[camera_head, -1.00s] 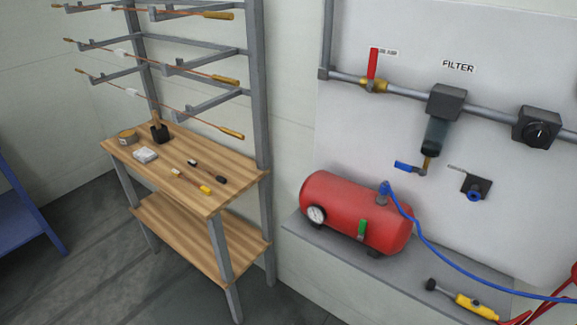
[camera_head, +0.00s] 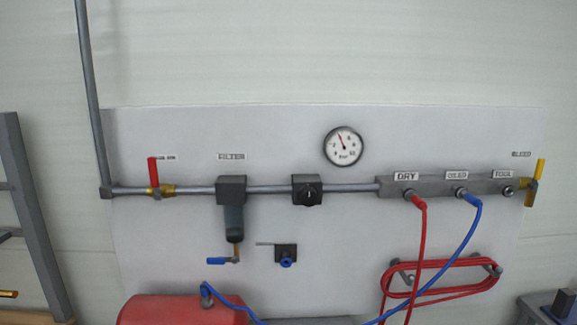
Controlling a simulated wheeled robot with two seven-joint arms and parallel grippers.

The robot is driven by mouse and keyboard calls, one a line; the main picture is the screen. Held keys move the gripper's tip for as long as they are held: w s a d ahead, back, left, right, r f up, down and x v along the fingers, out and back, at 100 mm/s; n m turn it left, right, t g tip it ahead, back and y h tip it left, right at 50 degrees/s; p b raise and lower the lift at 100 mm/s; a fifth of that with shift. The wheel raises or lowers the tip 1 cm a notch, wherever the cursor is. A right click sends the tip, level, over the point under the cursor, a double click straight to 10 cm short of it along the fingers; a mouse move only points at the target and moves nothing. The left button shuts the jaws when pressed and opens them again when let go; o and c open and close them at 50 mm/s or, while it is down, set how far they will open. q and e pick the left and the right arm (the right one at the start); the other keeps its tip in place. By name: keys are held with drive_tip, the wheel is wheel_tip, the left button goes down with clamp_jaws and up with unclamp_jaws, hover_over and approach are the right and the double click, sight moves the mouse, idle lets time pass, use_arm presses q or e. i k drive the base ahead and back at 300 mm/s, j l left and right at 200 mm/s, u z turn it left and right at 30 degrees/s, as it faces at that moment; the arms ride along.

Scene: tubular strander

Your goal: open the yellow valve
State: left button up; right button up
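The yellow valve (camera_head: 539,170) is at the right end of the manifold (camera_head: 440,187) on the wall panel, under a small label that seems to read BLEED. Its yellow handle points up from a brass body (camera_head: 530,190). Neither of my grippers shows in the head view.
A blue-handled valve (camera_head: 222,261) hangs below the filter. Red (camera_head: 423,250) and blue (camera_head: 445,255) hoses hang from the manifold. A red tank (camera_head: 180,310) stands below.

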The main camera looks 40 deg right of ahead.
sight(540, 167)
drive_tip(key=z, duration=2.6)
